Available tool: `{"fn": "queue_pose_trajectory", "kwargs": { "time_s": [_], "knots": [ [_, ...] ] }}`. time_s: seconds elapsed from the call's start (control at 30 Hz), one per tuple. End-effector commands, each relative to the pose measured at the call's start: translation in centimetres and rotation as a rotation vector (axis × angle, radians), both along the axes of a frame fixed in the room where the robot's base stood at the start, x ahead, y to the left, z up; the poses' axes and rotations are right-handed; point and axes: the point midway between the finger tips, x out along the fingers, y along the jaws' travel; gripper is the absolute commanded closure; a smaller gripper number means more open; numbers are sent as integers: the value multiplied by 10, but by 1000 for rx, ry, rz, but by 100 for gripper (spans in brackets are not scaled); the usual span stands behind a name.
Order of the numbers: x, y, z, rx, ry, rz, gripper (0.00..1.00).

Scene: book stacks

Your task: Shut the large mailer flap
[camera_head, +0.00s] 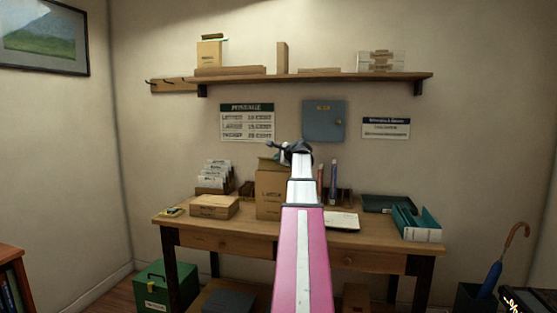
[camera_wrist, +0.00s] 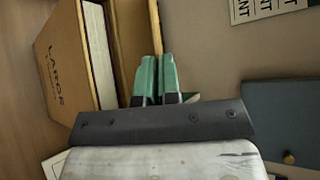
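The large mailer (camera_head: 270,193) is a tan cardboard box standing upright on the desk, left of centre. Its lettered face (camera_wrist: 55,75) is on the left in the wrist view, beside a pale strip at the opening. The mailer flap (camera_wrist: 131,40) appears as a tan panel right of that strip and stands open; in the head view its raised edge (camera_head: 268,161) shows at the box top. My gripper (camera_wrist: 158,60) has green fingertips close together, with no clear gap, at the flap's edge. Whether they touch it I cannot tell. In the head view my gripper (camera_head: 273,147) is above the box.
A smaller tan box (camera_head: 214,207) and a letter holder (camera_head: 215,176) stand left of the mailer. Bottles (camera_head: 333,183), an open white book (camera_head: 342,221) and a teal file holder (camera_head: 416,224) are to the right. A grey wall cabinet (camera_head: 324,120) hangs behind, under a shelf (camera_head: 330,77).

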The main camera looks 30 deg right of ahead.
Motion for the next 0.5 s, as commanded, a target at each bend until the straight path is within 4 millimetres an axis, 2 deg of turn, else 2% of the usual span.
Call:
{"fn": "queue_pose_trajectory", "kwargs": {
  "time_s": [0.17,0.5],
  "knots": [
    [-4,4,-2,-35,-39,3,100],
    [-14,14,-8,-211,-224,4,100]
  ]
}}
